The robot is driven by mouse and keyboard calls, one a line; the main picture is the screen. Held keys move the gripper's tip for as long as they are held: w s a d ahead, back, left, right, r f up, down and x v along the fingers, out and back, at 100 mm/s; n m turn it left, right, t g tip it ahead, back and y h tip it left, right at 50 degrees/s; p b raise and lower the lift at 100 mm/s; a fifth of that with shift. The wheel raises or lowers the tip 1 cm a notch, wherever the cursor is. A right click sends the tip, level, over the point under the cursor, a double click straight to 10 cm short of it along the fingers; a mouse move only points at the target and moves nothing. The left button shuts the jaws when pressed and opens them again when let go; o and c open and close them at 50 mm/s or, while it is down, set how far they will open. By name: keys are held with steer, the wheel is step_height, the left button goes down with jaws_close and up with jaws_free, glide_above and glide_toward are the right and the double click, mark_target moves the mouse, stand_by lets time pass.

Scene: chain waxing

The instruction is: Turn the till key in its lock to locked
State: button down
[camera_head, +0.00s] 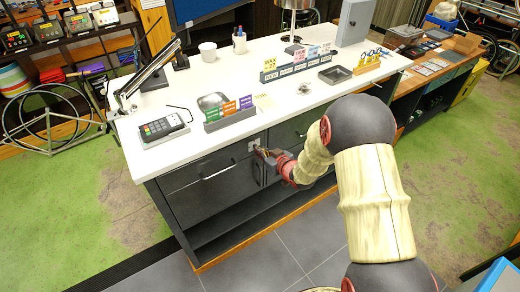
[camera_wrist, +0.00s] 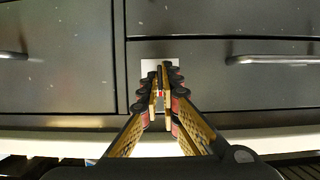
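The pale square lock plate (camera_head: 254,144) is on the dark front of the counter, just under its white top, near the drawers. It also shows in the wrist view (camera_wrist: 174,63), partly behind my fingers. My gripper (camera_head: 262,152) is at the plate, pointing straight at it. In the wrist view my fingertips (camera_wrist: 159,88) are nearly together, with a small light and red piece, seemingly the till key (camera_wrist: 160,94), between them. Most of the key is hidden by the fingers, so its turn angle cannot be read.
Bar-handled drawer fronts (camera_wrist: 225,80) lie on both sides of the plate. The white countertop (camera_head: 230,75) overhangs above, with a card terminal (camera_head: 163,128) and colored card holder (camera_head: 229,113) near its edge. Open shelving is below, and grey floor tiles (camera_head: 265,262) lie in front.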

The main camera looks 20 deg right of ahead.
steer(key=shift+f, duration=0.1)
steer(key=c, duration=2.4)
jaws_free()
steer(key=o, duration=0.4)
steer(key=shift+c, duration=0.2)
steer(key=v, duration=1.2)
